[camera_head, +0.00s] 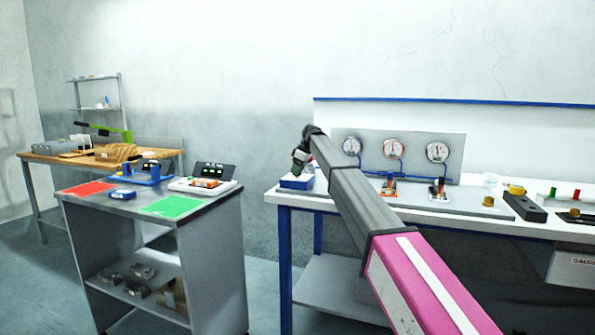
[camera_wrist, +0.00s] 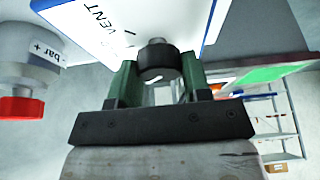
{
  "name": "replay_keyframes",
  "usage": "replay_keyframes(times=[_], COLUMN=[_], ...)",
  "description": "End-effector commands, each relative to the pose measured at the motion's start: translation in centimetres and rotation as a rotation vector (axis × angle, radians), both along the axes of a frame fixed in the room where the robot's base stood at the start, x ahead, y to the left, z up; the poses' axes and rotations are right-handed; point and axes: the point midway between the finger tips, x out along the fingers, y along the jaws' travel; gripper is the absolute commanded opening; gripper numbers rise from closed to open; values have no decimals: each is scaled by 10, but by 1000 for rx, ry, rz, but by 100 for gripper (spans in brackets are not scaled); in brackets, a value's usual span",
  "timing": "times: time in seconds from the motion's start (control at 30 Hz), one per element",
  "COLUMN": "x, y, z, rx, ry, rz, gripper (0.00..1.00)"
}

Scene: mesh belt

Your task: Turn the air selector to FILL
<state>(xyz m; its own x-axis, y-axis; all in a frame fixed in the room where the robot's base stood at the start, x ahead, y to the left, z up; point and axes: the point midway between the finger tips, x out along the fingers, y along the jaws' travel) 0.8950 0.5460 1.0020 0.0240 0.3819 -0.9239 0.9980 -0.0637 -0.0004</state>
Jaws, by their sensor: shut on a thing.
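The air selector is a dark round knob (camera_wrist: 157,60) with a white mark, on a white panel with blue edges (camera_wrist: 160,25) in the wrist view. The word VENT is printed on the panel to the left of the knob. No FILL label is readable. My gripper (camera_wrist: 158,75) has its green fingers on either side of the knob and is shut on it. In the head view my gripper (camera_head: 301,160) is at the blue and white box (camera_head: 296,183) on the left end of the white bench. The knob is not discernible there.
A grey body with a red knob (camera_wrist: 22,108) marked "bar +" stands close on the left in the wrist view. Gauges (camera_head: 393,147) on a grey panel stand right of my gripper. A steel cart (camera_head: 150,204) with red and green mats is left of the bench, across a gap.

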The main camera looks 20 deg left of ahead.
Motion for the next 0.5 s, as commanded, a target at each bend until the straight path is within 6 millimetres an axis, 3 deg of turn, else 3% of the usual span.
replay_keyframes(times=[0.27,0.3,0.33,0.37,0.5], x=[0,0,0,0,0], y=[0,0,0,0,0], z=[0,0,0,0,0], rx=[0,0,0,0,0], ry=[-1,-1,-1,-1,0], rz=[2,2,2,2,1], gripper=[20,54,64,70,70])
